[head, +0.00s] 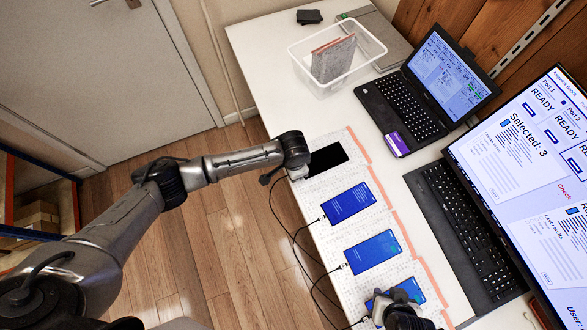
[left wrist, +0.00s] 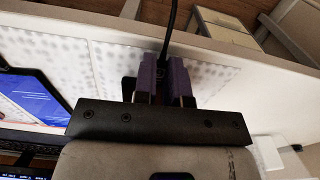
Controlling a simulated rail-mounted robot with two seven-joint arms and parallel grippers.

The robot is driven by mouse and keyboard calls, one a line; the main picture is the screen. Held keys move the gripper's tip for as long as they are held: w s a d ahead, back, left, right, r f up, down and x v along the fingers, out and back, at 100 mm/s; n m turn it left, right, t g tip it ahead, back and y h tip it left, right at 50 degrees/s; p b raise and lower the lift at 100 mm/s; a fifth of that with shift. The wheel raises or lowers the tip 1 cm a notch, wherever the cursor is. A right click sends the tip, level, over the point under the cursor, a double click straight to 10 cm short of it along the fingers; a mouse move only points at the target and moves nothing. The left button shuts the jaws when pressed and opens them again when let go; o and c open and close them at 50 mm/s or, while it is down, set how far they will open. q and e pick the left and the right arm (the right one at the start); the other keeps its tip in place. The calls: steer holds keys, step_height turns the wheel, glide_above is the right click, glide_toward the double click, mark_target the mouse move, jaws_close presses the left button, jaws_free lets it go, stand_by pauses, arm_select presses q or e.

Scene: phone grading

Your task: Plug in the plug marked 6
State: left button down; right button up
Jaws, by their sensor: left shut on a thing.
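In the head view my left arm reaches in from the left, and its gripper (head: 290,174) is at the left end of the black-screened phone (head: 327,159). In the left wrist view the purple fingers of my left gripper (left wrist: 166,82) are shut on a dark plug (left wrist: 166,70), with its black cable (left wrist: 172,30) running away from it. Any number on the plug is not readable, and whether it touches the phone's port is hidden. My right gripper (head: 392,306) is over the left part of the nearest blue-screened phone (head: 409,290); its fingers are not clear.
Two more blue-screened phones, one (head: 349,203) and another (head: 373,251), lie on the white dotted mat (head: 358,226) with cables at their left ends. A clear bin (head: 365,72), laptop (head: 402,105), keyboard (head: 467,232) and monitor (head: 530,170) stand beyond. The table's left edge is close.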

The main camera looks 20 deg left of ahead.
arm_select(q)
steer(key=shift+p, duration=0.35)
stand_by(0.6)
stand_by(0.6)
steer(key=c, duration=1.1)
jaws_free()
steer(key=shift+r+p, duration=0.55)
steer(key=shift+p, duration=0.2)
steer(key=shift+s+a+r+p, duration=0.15)
steer(key=shift+r+p, duration=0.85)
steer(key=shift+p, duration=0.35)
steer(key=shift+s+a+r+p, duration=0.15)
steer(key=shift+r+p, duration=0.85)
steer(key=shift+p, duration=0.3)
